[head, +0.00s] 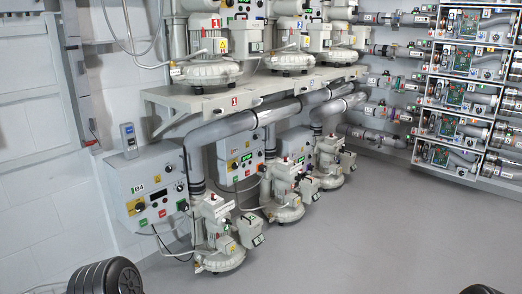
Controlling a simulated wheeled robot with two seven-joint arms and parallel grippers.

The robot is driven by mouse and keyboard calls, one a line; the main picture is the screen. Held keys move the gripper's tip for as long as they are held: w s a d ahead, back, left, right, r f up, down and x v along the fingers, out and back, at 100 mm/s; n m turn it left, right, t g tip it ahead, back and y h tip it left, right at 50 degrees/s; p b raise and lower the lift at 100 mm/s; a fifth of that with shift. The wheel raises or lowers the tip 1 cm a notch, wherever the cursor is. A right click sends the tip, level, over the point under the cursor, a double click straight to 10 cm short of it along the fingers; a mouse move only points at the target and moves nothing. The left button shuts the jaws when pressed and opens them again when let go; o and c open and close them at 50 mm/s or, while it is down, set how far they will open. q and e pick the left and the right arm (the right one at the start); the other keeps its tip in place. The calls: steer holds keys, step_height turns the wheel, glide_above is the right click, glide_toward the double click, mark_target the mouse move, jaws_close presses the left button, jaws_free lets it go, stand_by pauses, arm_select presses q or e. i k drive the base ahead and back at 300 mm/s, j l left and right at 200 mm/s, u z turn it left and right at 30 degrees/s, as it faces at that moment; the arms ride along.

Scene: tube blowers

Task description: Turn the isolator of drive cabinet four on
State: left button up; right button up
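The handle's position is too small to read. A display and several small buttons sit to the right of the switch, and a dark dial (168,168) is at the upper right. Neither gripper's fingers show in the head view.
A blower (222,238) stands on the floor right of the cabinet, with a thick grey pipe (225,127) and cables around it. More blowers stand on a shelf (205,103). Racks (463,85) fill the right wall. The floor (360,235) at front right is clear.

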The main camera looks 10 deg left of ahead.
mark_target(139, 207)
steer(key=i+u, duration=0.1)
steer(key=i, duration=0.35)
steer(key=i+l+u, duration=0.15)
steer(key=i, duration=0.3)
steer(key=i+l+u, duration=0.1)
steer(key=i, duration=0.35)
steer(key=i+l+u, duration=0.15)
steer(key=i, duration=0.25)
steer(key=i+l+u, duration=0.1)
steer(key=i, duration=0.35)
steer(key=i+l+u, duration=0.6)
steer(key=i+l, duration=0.2)
